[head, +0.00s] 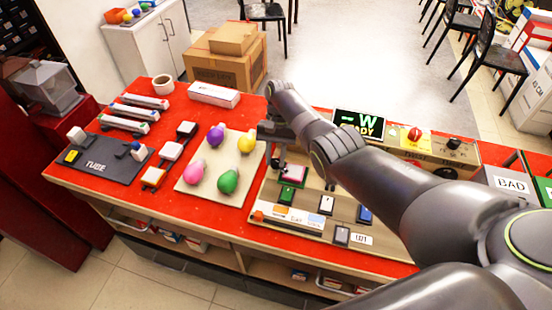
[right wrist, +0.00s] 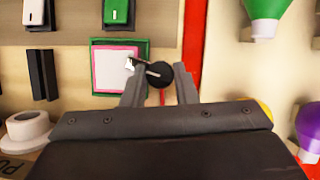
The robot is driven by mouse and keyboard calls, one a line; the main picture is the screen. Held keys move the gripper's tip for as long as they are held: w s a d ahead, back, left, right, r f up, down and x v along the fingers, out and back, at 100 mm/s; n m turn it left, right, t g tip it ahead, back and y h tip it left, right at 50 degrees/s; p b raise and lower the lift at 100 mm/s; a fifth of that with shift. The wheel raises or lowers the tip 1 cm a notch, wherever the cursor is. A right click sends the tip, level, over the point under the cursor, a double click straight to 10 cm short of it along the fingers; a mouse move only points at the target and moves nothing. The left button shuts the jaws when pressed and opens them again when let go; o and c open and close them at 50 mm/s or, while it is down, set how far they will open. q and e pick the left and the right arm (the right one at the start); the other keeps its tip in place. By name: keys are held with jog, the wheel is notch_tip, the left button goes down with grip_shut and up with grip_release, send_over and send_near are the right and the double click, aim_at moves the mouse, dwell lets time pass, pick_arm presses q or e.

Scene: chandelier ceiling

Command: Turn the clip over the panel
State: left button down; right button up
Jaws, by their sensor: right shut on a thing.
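In the head view the clip is hard to make out. My left gripper is not in view.
Bulbs stand on a beige board (head: 216,196) left of the panel, close to the gripper. Switches (head: 326,205) sit on the panel. A lit display (head: 358,124) and a box with a red knob (head: 414,134) stand behind. A BAD bin (head: 508,184) is at right.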

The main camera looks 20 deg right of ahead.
jog(key=shift+w+a+r+n+h+b, duration=0.1)
jog(key=shift+n+h+b, duration=0.15)
jog(key=shift+n, duration=0.5)
jog(key=shift+w+n+h+b, duration=0.15)
jog(key=shift+n+h, duration=0.1)
jog(key=shift+n, duration=0.5)
jog(key=shift+s, duration=0.1)
jog(key=o, duration=1)
jog(key=shift+s+g, duration=0.1)
jog(key=shift+g, duration=0.2)
